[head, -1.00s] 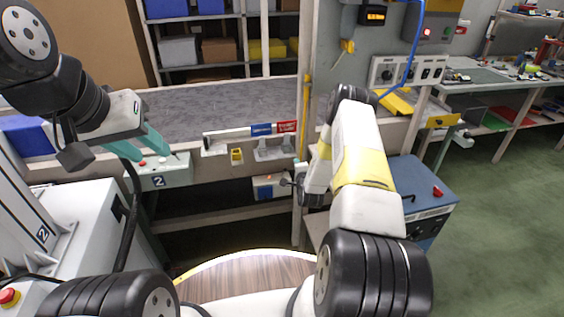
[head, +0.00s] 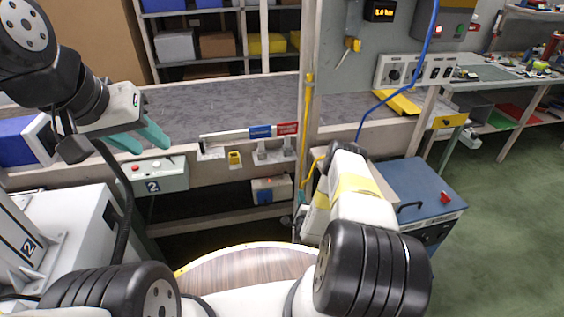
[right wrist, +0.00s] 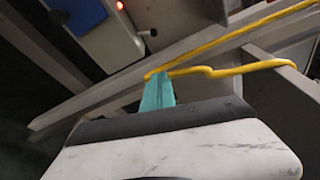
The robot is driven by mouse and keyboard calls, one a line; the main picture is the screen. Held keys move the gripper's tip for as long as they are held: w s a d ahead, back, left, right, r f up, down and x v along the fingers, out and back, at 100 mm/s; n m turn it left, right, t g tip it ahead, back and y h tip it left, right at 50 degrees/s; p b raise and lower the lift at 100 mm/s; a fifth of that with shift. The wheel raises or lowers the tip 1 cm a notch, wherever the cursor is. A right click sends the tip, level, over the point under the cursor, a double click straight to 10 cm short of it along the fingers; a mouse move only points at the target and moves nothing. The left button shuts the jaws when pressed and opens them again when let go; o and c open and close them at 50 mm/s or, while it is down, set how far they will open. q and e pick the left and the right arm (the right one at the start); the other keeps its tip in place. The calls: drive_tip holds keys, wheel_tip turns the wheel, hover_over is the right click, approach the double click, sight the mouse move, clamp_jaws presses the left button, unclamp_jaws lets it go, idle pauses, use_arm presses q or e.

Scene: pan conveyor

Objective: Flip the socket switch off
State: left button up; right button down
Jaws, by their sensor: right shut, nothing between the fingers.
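A small white box with a blue front part and a lit red light (head: 272,190) sits under the conveyor's edge, just left of the post. It looks like the socket, but its switch is too small to make out. It also shows cut off at the top left of the right wrist view (right wrist: 98,38). My right gripper (right wrist: 158,92) is shut and empty, its teal fingers pointing toward the yellow cable and grey rails, apart from the box. In the head view my right arm largely hides it. My left gripper (head: 139,139) is open and empty above a control box marked 2 (head: 155,176).
A yellow cable (right wrist: 236,70) crosses close to my right fingertips. A grey post (head: 313,60) stands right of the white box. A blue cabinet (head: 425,190) stands right of my right arm. A white panel with a knob and switches (head: 415,70) hangs on the wall.

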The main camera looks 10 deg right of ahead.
sight(291, 183)
drive_tip(key=w, duration=0.3)
drive_tip(key=w+d, duration=0.1)
drive_tip(key=w, duration=0.5)
drive_tip(key=shift+w+d+f, duration=0.2)
drive_tip(key=shift+w+d, duration=0.05)
drive_tip(key=shift+d, duration=0.1)
drive_tip(key=w+a, duration=0.1)
drive_tip(key=a, duration=0.1)
drive_tip(key=shift+w+a+r, duration=0.3)
drive_tip(key=shift+w+a, duration=0.1)
drive_tip(key=shift+w+a+r, duration=0.1)
drive_tip(key=shift+w+a, duration=0.05)
drive_tip(key=shift+a, duration=0.15)
